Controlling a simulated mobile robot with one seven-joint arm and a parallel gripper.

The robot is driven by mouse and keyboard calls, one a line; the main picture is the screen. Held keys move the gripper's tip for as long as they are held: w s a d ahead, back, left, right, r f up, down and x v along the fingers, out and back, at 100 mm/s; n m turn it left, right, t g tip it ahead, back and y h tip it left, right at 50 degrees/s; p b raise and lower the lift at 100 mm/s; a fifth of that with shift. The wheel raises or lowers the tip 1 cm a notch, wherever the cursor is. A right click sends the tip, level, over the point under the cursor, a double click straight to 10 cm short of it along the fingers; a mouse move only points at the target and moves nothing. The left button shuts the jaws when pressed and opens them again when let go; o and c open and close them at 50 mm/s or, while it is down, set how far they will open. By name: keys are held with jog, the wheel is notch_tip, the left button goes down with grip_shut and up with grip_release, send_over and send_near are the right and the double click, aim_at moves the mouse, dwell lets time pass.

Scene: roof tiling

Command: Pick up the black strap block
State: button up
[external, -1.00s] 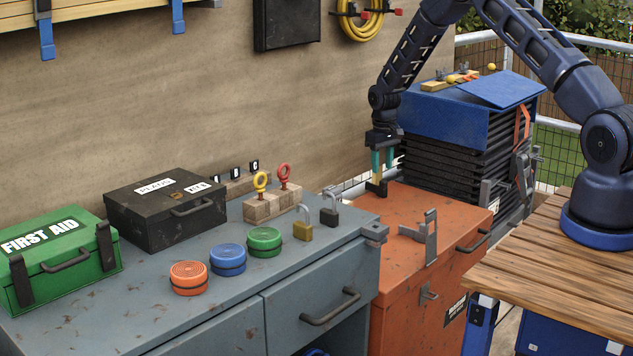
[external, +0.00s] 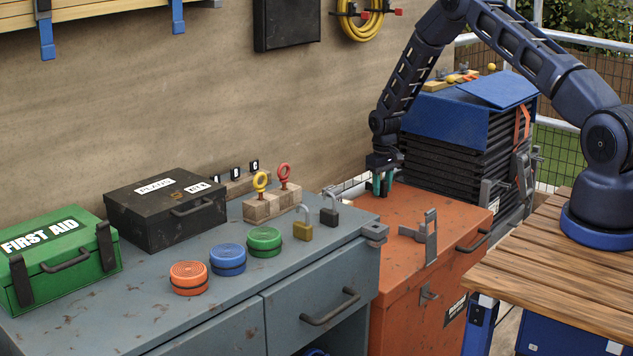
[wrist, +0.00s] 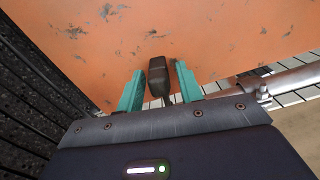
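The black strap block (wrist: 158,78) lies on the orange chest top (wrist: 220,35), seen in the wrist view between the two teal fingers of my gripper (wrist: 159,85). A narrow gap shows between the block and each finger, so the gripper is open around it. In the external view my gripper (external: 382,184) points down, low over the back left part of the orange chest (external: 400,212). The block is mostly hidden by the fingers there.
A blue-topped black stack (external: 450,120) stands right behind my gripper. The grey workbench (external: 345,240) to the left holds padlocks, strap rolls and boxes. The middle of the chest top is clear.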

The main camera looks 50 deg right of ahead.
grip_shut()
jog(key=shift+r, duration=0.15)
